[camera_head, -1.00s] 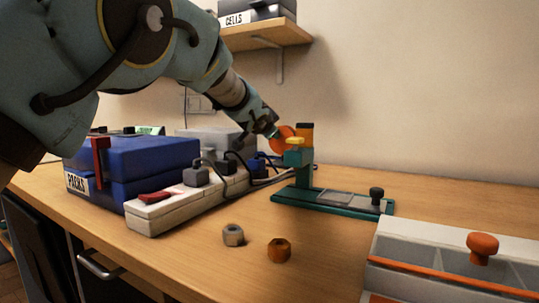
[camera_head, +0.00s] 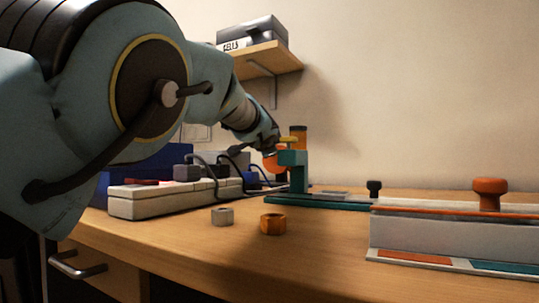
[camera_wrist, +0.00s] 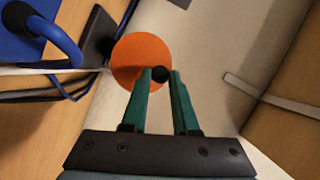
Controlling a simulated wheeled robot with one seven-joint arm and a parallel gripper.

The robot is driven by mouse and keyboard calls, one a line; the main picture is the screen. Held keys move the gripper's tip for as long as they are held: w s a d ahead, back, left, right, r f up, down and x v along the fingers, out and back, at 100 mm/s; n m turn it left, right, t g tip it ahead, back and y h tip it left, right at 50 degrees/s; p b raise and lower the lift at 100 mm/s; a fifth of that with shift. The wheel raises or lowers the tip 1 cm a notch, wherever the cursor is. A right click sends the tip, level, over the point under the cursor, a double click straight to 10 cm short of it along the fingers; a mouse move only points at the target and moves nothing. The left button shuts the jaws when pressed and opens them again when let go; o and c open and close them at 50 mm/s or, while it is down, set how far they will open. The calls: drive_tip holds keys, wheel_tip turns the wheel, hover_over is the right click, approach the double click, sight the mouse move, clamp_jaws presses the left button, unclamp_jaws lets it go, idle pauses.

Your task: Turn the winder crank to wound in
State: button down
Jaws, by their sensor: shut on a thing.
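The winder crank shows as an orange disc (camera_wrist: 140,58) with a small black knob (camera_wrist: 160,74) in the wrist view. My gripper (camera_wrist: 161,82) has its two teal fingers shut on that knob, one on each side. In the head view the orange disc (camera_head: 270,164) is partly hidden beside a teal upright (camera_head: 293,172). My gripper is at the disc there, and its fingers are too small to make out. The crank's turned position cannot be read clearly.
A white power strip (camera_head: 150,201) with plugs and cables lies left of the disc. A grey nut (camera_head: 222,217) and an orange nut (camera_head: 273,224) sit on the front of the bench. A white box with an orange knob (camera_head: 489,193) stands at right.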

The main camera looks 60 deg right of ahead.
idle(0.3)
drive_tip(key=c, duration=0.7)
unclamp_jaws()
drive_tip(key=shift+b+v, duration=2.4)
drive_tip(key=shift+v, duration=3.05)
